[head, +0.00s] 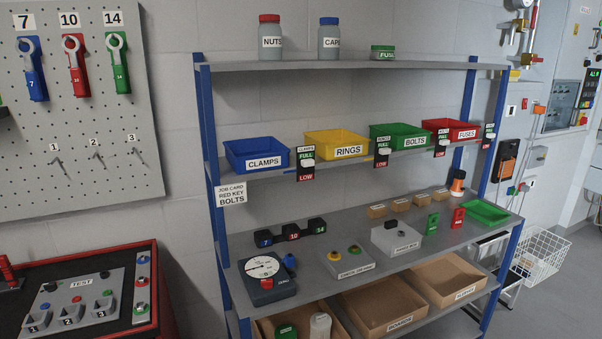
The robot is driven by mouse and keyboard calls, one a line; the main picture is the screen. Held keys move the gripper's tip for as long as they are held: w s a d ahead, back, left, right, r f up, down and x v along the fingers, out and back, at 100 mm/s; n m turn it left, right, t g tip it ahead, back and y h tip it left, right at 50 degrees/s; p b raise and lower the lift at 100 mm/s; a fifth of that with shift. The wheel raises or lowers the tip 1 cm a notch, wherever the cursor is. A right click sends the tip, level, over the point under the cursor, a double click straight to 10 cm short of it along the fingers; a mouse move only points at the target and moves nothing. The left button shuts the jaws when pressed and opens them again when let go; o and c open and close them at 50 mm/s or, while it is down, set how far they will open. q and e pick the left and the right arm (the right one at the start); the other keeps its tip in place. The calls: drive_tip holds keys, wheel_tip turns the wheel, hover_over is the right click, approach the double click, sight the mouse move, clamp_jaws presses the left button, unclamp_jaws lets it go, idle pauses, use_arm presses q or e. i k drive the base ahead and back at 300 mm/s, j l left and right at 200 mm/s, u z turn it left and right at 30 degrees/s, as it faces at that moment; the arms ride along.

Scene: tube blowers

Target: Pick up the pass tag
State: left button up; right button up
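A small upright green tag (433,223) stands on the shelf unit's middle work shelf, toward its right end. Its lettering is too small to read, so I cannot tell for sure that it is the pass tag. A similar red tag (458,219) stands just to its right. A shallow green tray (485,212) lies right of the red tag. Neither of my grippers is in view.
A grey box (396,238) stands left of the green tag, with small cardboard boxes (401,205) behind. A gauge (266,278) and a button box (346,261) stand further left. Labelled bins (256,154) line the shelf above; open cartons (445,279) sit below.

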sight(431, 227)
drive_tip(key=i+l, duration=0.2)
drive_tip(key=l, duration=0.25)
drive_tip(key=i+l, duration=0.25)
drive_tip(key=l, duration=0.25)
drive_tip(key=i+l, duration=0.2)
drive_tip(key=l, duration=0.25)
drive_tip(key=i+l, duration=0.25)
drive_tip(key=l, duration=0.25)
drive_tip(key=i+l, duration=0.2)
drive_tip(key=l, duration=0.25)
drive_tip(key=i+l+u, duration=0.1)
drive_tip(key=i+l, duration=0.15)
drive_tip(key=l, duration=0.25)
drive_tip(key=i+l, duration=0.2)
drive_tip(key=l, duration=0.3)
drive_tip(key=i+l, duration=0.2)
drive_tip(key=l, duration=0.25)
